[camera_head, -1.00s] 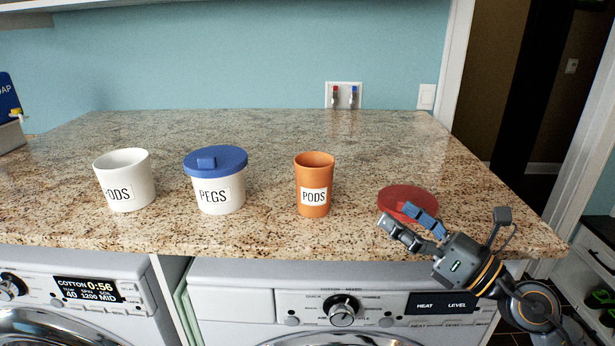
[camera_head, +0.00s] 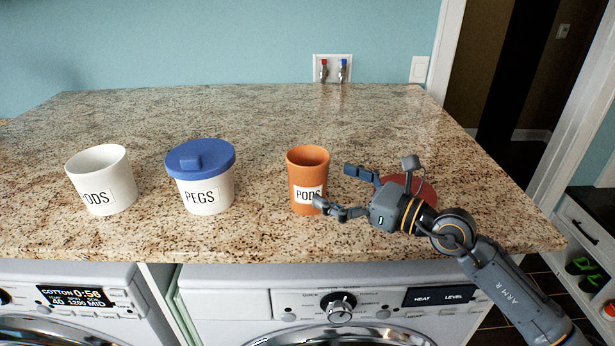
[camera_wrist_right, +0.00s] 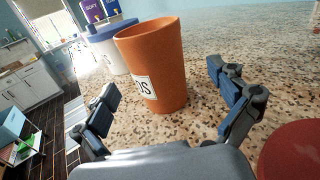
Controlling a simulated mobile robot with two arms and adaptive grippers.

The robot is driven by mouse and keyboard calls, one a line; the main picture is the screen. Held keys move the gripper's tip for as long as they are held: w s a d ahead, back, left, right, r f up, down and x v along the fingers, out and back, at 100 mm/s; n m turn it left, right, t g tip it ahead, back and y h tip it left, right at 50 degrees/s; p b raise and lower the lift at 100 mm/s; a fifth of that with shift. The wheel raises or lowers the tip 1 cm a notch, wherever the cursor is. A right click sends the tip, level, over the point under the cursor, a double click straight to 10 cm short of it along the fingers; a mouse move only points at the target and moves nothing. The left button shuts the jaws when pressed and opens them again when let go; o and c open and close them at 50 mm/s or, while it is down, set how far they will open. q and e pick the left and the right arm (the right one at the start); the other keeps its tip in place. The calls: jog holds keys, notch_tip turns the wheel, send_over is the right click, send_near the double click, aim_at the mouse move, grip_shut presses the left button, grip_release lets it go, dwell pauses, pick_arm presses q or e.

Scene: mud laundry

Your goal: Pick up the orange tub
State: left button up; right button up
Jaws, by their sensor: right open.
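The orange tub (camera_head: 306,170), open at the top with a white "PODS" label, stands upright on the granite counter near its front edge. My right gripper (camera_head: 335,188) is open and empty just right of the tub, its fingers pointing left toward it. One fingertip overlaps the label's lower right in the head view. In the right wrist view the tub (camera_wrist_right: 158,62) stands ahead, between and beyond the two spread fingers (camera_wrist_right: 168,105). I cannot tell whether a finger touches it. My left gripper is not in view.
A white PEGS tub with blue lid (camera_head: 205,190) and a white PODS tub (camera_head: 100,180) stand left of the orange tub. A red disc (camera_head: 428,188) lies behind my right gripper. Washing machines (camera_head: 290,305) are below the counter (camera_head: 250,115). The counter behind the tubs is clear.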

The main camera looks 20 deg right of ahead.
aim_at(325, 185)
jog(key=shift+w+a, duration=0.15)
jog(key=shift+w+a+p, duration=0.25)
jog(key=shift+p, duration=0.15)
jog(key=p+x, duration=0.1)
jog(key=x, duration=0.2)
jog(key=shift+w+a+f+p, duration=0.15)
jog(key=shift+a+f+p, duration=0.1)
jog(key=shift+a+p, duration=0.15)
jog(key=shift+w+a+f, duration=0.15)
jog(key=shift+w+a, duration=0.1)
jog(key=shift+w, duration=0.05)
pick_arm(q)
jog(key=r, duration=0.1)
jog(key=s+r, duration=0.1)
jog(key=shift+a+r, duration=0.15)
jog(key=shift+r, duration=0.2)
pick_arm(e)
jog(key=shift+d, duration=0.1)
jog(key=shift+c, duration=0.2)
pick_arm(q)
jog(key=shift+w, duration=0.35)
pick_arm(e)
jog(key=c, duration=1.3)
